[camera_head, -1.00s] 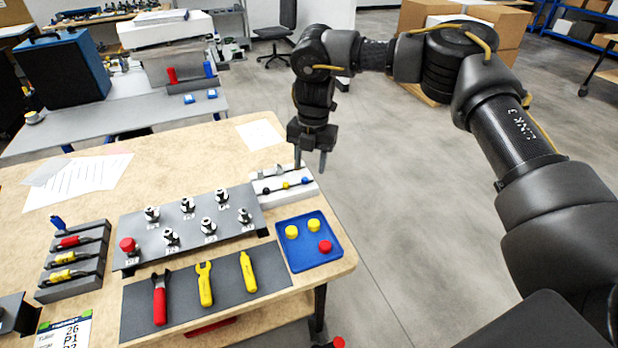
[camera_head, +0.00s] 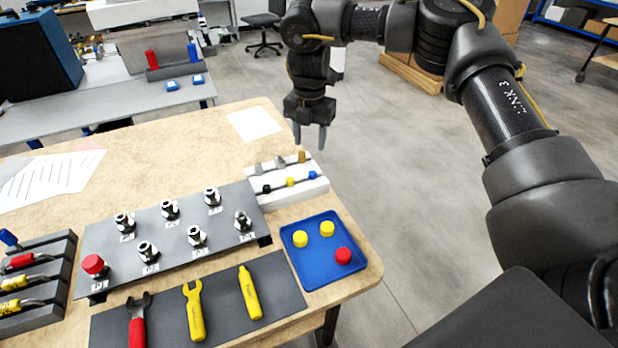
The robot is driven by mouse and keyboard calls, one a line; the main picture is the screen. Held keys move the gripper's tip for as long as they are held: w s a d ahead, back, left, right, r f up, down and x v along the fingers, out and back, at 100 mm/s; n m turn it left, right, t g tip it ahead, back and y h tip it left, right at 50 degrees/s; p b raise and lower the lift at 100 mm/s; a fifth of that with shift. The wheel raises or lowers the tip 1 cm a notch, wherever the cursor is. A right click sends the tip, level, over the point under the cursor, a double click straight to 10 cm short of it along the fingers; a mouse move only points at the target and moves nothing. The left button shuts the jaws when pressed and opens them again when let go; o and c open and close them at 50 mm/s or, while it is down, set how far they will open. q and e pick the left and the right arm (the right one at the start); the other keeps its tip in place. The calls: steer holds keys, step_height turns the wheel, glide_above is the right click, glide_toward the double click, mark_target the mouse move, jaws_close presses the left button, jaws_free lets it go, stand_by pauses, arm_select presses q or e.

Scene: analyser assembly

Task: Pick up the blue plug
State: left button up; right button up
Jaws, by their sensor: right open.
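The blue plug (camera_head: 313,175) is a small blue-ended piece at the right end of the front row on a white rack (camera_head: 290,198). A yellow plug (camera_head: 290,182) and a black plug (camera_head: 266,189) are to its left in the same row. My right gripper (camera_head: 309,136) points down with its two fingers apart and nothing between them. In the picture it is above the rack's right half, apart from the blue plug. My left gripper is out of view.
Upright grey and tan pieces (camera_head: 281,162) stand in the rack's back row. A grey panel with fittings (camera_head: 180,240) is to the left. A blue tray (camera_head: 320,272) with yellow and red caps is in front. A paper sheet (camera_head: 253,124) lies behind.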

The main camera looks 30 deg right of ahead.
glide_above(313, 172)
step_height(313, 172, down, 5)
steer(key=shift+r, duration=0.15)
steer(key=shift+s+a+f, duration=0.1)
steer(key=shift+a+f, duration=0.05)
steer(key=shift+f, duration=0.2)
step_height(313, 172, down, 4)
steer(key=shift+f+p, duration=0.2)
steer(key=shift+p, duration=0.45)
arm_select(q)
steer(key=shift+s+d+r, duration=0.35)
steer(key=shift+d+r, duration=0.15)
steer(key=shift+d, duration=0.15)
arm_select(e)
steer(key=shift+f, duration=0.3)
steer(key=shift+c, duration=0.4)
jaws_close()
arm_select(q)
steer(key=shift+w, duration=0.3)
